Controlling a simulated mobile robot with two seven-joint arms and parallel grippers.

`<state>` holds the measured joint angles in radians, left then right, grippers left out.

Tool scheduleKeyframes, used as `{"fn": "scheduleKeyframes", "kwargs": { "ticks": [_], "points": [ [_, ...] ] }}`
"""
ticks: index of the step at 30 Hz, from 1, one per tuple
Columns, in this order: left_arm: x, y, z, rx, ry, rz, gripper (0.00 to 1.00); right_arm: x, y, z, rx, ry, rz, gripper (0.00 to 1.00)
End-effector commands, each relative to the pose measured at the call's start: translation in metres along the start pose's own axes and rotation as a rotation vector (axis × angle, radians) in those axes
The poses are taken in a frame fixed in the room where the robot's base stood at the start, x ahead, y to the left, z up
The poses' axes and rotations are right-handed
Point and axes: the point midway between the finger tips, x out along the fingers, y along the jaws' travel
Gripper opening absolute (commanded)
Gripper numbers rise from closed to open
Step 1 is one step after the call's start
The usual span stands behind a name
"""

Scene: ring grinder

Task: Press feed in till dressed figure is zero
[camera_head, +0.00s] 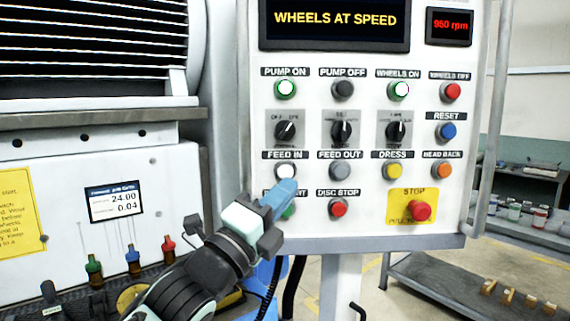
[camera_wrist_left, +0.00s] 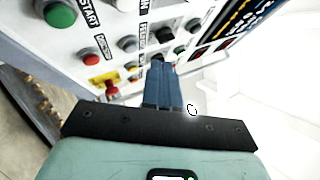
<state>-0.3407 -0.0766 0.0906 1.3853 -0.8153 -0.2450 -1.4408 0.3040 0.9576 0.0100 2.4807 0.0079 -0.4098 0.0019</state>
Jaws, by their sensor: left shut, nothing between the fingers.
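The control panel (camera_head: 260,205) fills the middle of the head view. The FEED IN button (camera_head: 285,171) is pale white and sits under its label in the left column. My left gripper (camera_head: 288,187) is shut and empty, its blue fingertips just below and partly over this button's lower edge; I cannot tell whether they touch it. The wrist view shows the shut fingers (camera_wrist_left: 158,66) pointing at the panel. A small readout (camera_head: 116,201) on the machine shows 24.00 above 0.04; its captions are too small to read. My right gripper is not in view.
The main display (camera_head: 335,18) reads WHEELS AT SPEED, and the red one (camera_head: 450,26) reads 950 rpm. FEED OUT (camera_head: 341,172), DISC STOP (camera_head: 339,207) and the red STOP (camera_head: 420,211) are nearby. My gripper partly covers the green button (camera_head: 288,211) below FEED IN.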

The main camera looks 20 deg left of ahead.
Motion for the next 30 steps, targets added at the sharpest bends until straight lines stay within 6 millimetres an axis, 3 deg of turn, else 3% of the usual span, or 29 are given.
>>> {"fn": "scheduleKeyframes", "kwargs": {
  "ticks": [3,12,30],
  "points": [
    [0.016,0.005,0.011,0.001,0.000,0.002,0.00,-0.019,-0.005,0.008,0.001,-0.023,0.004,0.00],
    [0.040,0.026,0.029,0.000,0.000,0.001,0.00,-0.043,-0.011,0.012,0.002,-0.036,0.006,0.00],
    [0.046,0.033,0.033,0.000,0.001,-0.001,0.00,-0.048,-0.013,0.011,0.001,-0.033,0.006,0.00]
  ]
}}
